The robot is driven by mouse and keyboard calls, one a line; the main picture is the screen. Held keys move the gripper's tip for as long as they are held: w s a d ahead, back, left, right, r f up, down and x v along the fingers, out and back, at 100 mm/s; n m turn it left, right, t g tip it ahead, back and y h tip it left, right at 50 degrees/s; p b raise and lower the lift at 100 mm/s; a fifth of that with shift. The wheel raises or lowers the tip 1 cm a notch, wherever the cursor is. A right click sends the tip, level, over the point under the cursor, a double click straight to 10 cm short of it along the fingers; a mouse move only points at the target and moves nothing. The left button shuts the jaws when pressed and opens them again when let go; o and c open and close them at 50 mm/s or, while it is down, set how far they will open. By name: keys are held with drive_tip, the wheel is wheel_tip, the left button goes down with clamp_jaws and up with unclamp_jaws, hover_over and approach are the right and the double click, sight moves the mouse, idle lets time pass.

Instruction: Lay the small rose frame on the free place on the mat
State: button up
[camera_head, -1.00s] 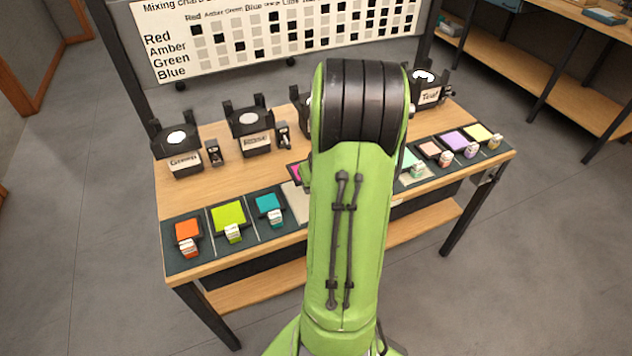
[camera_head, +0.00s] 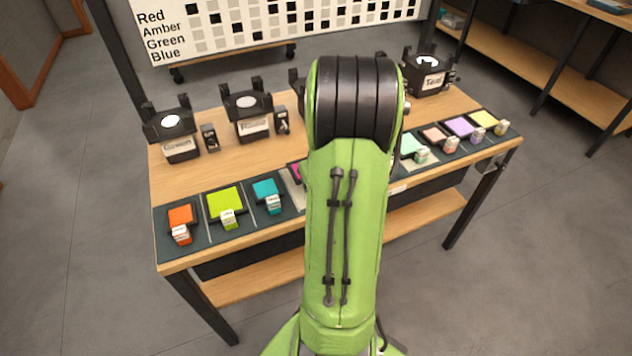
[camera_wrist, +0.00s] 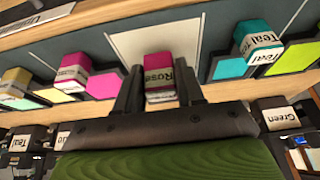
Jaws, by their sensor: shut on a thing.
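In the wrist view my gripper (camera_wrist: 157,92) is shut on the small rose frame (camera_wrist: 158,62), whose magenta block has a white "Rose" label. A magenta edge of it also shows left of my arm in the head view (camera_head: 295,171). The free place (camera_wrist: 128,45) is a bare pale rectangle on the dark mat (camera_wrist: 208,38), behind the held frame in the wrist view. A strip of it shows beside my arm in the head view (camera_head: 292,190). I cannot tell how high the frame is above it. My arm hides the gripper in the head view.
A teal frame (camera_wrist: 229,68) lies right of the free place in the wrist view, a pink one (camera_wrist: 105,83) left. Orange (camera_head: 181,215) and lime (camera_head: 225,199) frames lie farther along. Black lamps, including one labelled Teal (camera_head: 428,76), stand at the back of the table.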

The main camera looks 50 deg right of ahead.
drive_tip(key=shift+f+b, duration=1.3)
drive_tip(key=shift+f, duration=0.05)
drive_tip(key=o, duration=1.2)
drive_tip(key=p+v, duration=0.4)
drive_tip(key=v, duration=0.3)
drive_tip(key=w+d+p+v, duration=0.1)
drive_tip(key=p+v, duration=0.2)
drive_tip(key=v, duration=0.5)
drive_tip(key=w+r+p+v, duration=0.1)
drive_tip(key=p+v, duration=0.3)
drive_tip(key=v, duration=0.3)
drive_tip(key=shift+w+d+r+p, duration=0.15)
drive_tip(key=shift+d+r+p, duration=0.05)
drive_tip(key=shift+r+p, duration=0.1)
drive_tip(key=shift+f, duration=0.1)
